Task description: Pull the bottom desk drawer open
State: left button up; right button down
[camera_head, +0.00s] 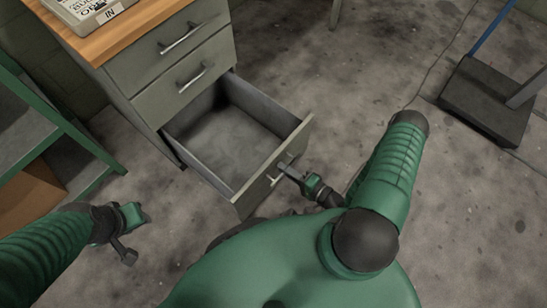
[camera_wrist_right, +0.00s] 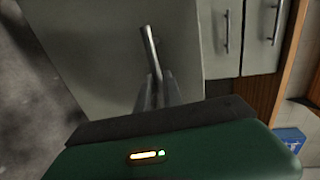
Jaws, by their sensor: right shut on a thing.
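The bottom desk drawer (camera_head: 225,135) is pulled well out of the grey desk (camera_head: 160,65), and its inside looks empty. My right gripper (camera_head: 283,170) is at the drawer's front panel, shut on the bar handle (camera_head: 274,178). In the right wrist view the handle (camera_wrist_right: 150,50) runs up from between the fingers (camera_wrist_right: 157,90), against the grey drawer front (camera_wrist_right: 105,40). My left gripper (camera_head: 128,235) hangs low at the left, away from the desk; I cannot tell its jaw opening.
The two upper drawers (camera_head: 185,85) are closed. A tray (camera_head: 85,10) sits on the wooden desktop (camera_head: 130,35). A green-framed shelf (camera_head: 60,130) with a cardboard box (camera_head: 30,190) stands at left. A dark platform (camera_head: 485,105) is at right. Floor between is clear.

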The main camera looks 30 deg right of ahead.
jog(key=shift+s+d+f, duration=0.1)
jog(key=shift+s+f, duration=0.05)
jog(key=shift+s, duration=0.55)
jog(key=c, duration=1.5)
grip_release()
jog(key=shift+w+d, duration=0.1)
jog(key=p+v, duration=0.5)
jog(key=v, duration=1.2)
jog(key=shift+p, duration=0.4)
jog(key=shift+w, duration=0.1)
